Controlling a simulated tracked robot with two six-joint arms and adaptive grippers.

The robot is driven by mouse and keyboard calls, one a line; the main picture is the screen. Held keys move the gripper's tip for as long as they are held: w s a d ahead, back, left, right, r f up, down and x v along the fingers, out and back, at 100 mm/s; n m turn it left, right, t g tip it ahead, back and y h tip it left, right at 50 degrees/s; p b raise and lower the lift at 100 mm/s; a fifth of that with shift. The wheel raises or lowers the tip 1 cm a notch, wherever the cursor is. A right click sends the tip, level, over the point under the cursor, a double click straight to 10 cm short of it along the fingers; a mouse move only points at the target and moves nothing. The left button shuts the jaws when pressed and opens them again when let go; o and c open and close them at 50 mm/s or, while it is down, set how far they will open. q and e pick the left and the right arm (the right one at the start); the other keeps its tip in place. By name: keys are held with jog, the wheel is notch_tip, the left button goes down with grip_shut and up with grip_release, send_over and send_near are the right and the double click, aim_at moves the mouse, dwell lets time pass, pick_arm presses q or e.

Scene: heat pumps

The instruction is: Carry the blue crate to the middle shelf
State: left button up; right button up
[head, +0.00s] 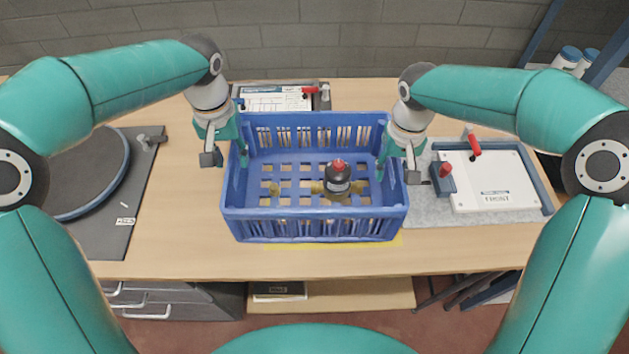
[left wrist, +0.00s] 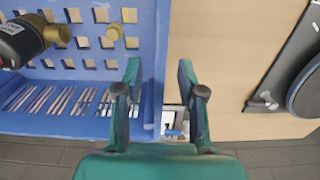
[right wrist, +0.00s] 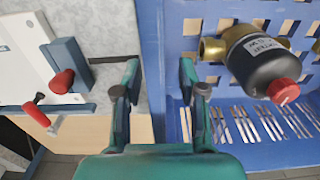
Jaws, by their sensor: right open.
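The blue crate (head: 316,228) stands on the wooden workbench, its slotted walls upright. A dark pump with a red cap and brass fittings (head: 339,178) lies inside it, with a small brass fitting (head: 275,188) to its left. My left gripper (head: 226,158) is open over the crate's left wall, one finger inside and one outside; the wall (left wrist: 155,60) runs between the fingers in the left wrist view. My right gripper (head: 397,166) is open over the right wall in the same way; that wall (right wrist: 152,50) shows between its fingers. The middle shelf cannot be made out.
A round turntable on a dark plate (head: 125,210) is on the left. A white panel fixture with red clamps (head: 490,182) stands close on the right. Another fixture (head: 275,100) is behind the crate. Drawers (head: 160,300) are below the bench; blue posts (head: 610,50) rise at the right.

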pick_arm(q)
jog(key=shift+f, duration=0.35)
pick_arm(e)
jog(key=shift+f, duration=0.3)
pick_arm(q)
jog(key=shift+c, duration=0.2)
pick_arm(e)
jog(key=shift+c, duration=0.2)
pick_arm(q)
grip_shut()
pick_arm(e)
grip_shut()
pick_arm(q)
jog(key=shift+r, duration=0.15)
pick_arm(e)
jog(key=shift+r, duration=0.15)
